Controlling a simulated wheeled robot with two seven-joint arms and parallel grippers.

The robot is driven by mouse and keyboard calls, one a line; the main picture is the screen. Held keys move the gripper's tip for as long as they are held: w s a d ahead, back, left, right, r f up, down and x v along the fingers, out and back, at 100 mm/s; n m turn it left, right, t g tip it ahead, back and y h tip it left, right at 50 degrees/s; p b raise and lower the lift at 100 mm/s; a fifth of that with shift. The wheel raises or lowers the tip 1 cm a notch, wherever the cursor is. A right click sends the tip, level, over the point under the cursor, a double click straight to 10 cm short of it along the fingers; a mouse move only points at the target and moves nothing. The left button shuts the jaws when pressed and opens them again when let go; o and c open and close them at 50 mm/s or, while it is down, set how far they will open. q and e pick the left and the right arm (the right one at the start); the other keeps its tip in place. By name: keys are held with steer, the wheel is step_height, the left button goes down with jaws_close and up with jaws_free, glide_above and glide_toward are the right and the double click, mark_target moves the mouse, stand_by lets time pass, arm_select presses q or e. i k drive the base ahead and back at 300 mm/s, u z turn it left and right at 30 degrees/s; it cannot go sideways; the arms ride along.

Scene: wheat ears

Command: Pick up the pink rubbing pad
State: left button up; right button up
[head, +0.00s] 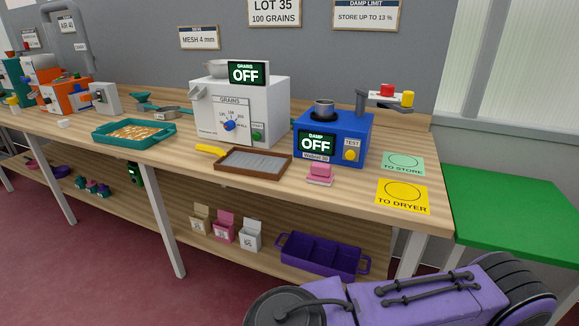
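The pink rubbing pad (319,175) appears to be the small pink block on the wooden bench (365,205). It lies just in front of the blue damp meter (345,130), to the right of the brown-framed tray with a ribbed grey surface (252,162). Nothing covers or holds the pad. Neither of my grippers is in view.
A white grain counter (270,98) stands behind the ribbed tray. A green card (403,163) and a yellow card (402,196) lie right of the pad. A teal tray of grain (133,143) is further left. Bare wood lies in front of the pad.

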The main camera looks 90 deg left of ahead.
mark_target(320, 172)
steer(key=u, duration=2.65)
